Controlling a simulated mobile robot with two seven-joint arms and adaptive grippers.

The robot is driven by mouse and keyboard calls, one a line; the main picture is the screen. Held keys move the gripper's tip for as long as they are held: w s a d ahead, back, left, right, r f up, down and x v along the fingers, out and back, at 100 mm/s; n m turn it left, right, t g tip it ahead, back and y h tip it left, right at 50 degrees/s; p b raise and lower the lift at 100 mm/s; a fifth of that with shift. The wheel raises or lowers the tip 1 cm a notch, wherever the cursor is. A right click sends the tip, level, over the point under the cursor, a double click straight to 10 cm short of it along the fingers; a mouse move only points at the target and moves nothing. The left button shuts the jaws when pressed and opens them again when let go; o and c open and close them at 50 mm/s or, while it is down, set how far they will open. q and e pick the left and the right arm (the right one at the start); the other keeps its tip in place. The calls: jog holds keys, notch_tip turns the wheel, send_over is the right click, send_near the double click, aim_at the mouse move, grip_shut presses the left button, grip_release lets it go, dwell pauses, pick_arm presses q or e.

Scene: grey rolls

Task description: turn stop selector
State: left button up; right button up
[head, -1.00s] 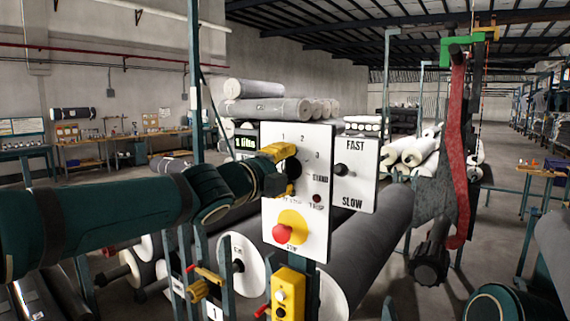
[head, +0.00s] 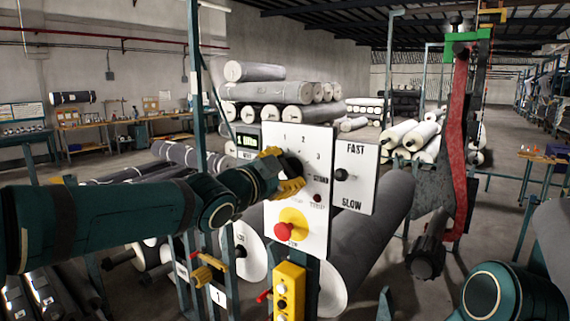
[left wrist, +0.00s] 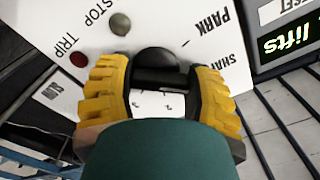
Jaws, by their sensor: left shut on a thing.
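The white control panel (head: 318,150) stands upright on a post in the middle of the head view. Its black round selector knob (head: 294,165) is ringed by the marks 1, 2, 3 and more. My left gripper (head: 283,172) is shut on the knob, partly covering it. In the left wrist view, the knob (left wrist: 157,61) sits between the two yellow fingers, one on each side. The words PARK, STOP and TRIP show around it there. I cannot tell which mark the knob points at. My right gripper is out of view.
A red stop button (head: 284,231) on a yellow disc sits just below the knob. A yellow button box (head: 289,291) is underneath. Large grey rolls (head: 365,245) lie behind.

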pick_arm(q)
jog(key=shift+n+p, duration=0.4)
jog(key=shift+n, duration=0.8)
jog(key=shift+f, duration=0.1)
jog(key=o, duration=1.2)
jog(key=v, duration=1.2)
